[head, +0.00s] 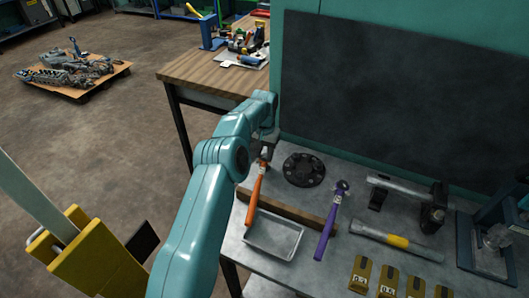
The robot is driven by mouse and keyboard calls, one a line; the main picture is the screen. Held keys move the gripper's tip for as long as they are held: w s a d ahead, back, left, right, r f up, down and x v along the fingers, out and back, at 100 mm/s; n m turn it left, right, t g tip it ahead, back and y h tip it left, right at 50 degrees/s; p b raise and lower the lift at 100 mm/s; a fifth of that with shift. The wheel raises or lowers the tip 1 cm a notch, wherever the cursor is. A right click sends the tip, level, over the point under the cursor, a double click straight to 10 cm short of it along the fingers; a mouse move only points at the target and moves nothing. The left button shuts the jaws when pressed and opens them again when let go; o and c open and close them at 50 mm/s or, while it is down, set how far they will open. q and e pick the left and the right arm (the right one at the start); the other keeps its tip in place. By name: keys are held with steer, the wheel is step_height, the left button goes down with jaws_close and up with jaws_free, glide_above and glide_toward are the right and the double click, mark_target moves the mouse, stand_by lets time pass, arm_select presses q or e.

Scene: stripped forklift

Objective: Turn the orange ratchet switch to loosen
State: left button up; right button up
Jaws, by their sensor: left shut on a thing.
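The orange-handled ratchet (256,194) is tilted over the left end of the grey bench, with its head up and its handle pointing down. My left arm reaches in from the bottom, and its gripper (266,146) is shut on the ratchet near its head. The fingertips are small and partly hidden by my wrist. The small switch on the ratchet head is too small to make out. My right gripper is not in view.
A dark board (400,90) stands behind. A wooden table (210,75) stands at the back left.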

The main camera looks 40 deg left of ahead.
arm_select(q)
steer(key=shift+s+f, duration=0.2)
steer(key=shift+f, duration=0.15)
steer(key=o, duration=1)
steer(key=shift+a, duration=0.1)
steer(key=shift+o, duration=0.2)
steer(key=shift+r, duration=0.1)
steer(key=shift+w+r, duration=0.1)
steer(key=shift+w, duration=0.1)
steer(key=shift+r, duration=0.3)
step_height(320, 180, up, 9)
steer(key=p, duration=0.1)
step_height(320, 180, up, 7)
steer(key=p, duration=0.6)
glide_above(264, 156)
steer(key=shift+s+f, duration=0.1)
steer(key=shift+f, duration=0.1)
